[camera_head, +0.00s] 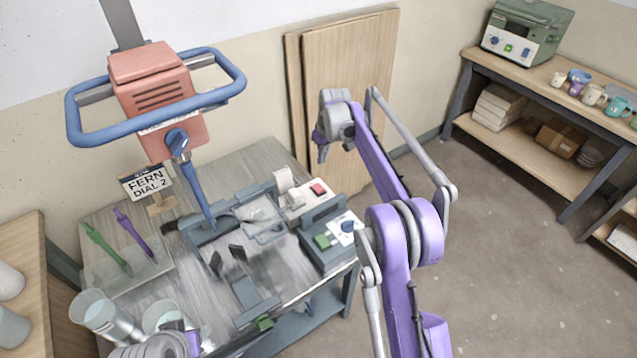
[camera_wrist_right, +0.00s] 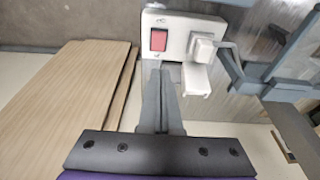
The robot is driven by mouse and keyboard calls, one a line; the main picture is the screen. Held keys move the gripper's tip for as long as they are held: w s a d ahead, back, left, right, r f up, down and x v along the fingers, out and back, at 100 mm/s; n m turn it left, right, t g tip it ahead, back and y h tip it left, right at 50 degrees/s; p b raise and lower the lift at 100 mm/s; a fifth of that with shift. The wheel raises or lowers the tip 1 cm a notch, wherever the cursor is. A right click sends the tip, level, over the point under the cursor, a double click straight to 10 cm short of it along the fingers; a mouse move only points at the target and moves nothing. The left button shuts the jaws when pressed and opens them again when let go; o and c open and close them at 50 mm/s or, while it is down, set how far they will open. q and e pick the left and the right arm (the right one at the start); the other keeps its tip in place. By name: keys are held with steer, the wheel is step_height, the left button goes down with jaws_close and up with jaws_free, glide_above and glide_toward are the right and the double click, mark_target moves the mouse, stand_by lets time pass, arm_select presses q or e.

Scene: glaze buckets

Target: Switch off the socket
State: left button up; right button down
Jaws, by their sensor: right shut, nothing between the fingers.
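The socket (camera_head: 294,212) is a white box on the far right part of the bench, with a red rocker switch (camera_head: 318,189). In the right wrist view the socket plate (camera_wrist_right: 178,22) shows the red switch (camera_wrist_right: 158,40) at left and a white plug (camera_wrist_right: 203,47) at right. I cannot tell which way the rocker is tipped. My right gripper (camera_head: 322,153) is above the socket in the head view, apart from it, pointing down. Its fingers (camera_wrist_right: 160,72) are shut and empty, with the tips just below the switch in the picture. Only part of my left arm shows at the lower left edge.
A red machine with a blue handle rail (camera_head: 150,85) hangs over the bench. A control box with a green button and blue knob (camera_head: 335,238) stands beside the socket. Wooden boards (camera_head: 345,60) lean on the wall behind. Clear buckets (camera_head: 95,308) stand at front left.

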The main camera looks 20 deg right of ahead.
glide_toward(318, 189)
steer(key=x, duration=0.5)
steer(key=shift+w, duration=0.25)
steer(key=shift+s+f, duration=0.15)
steer(key=shift+f, duration=0.6)
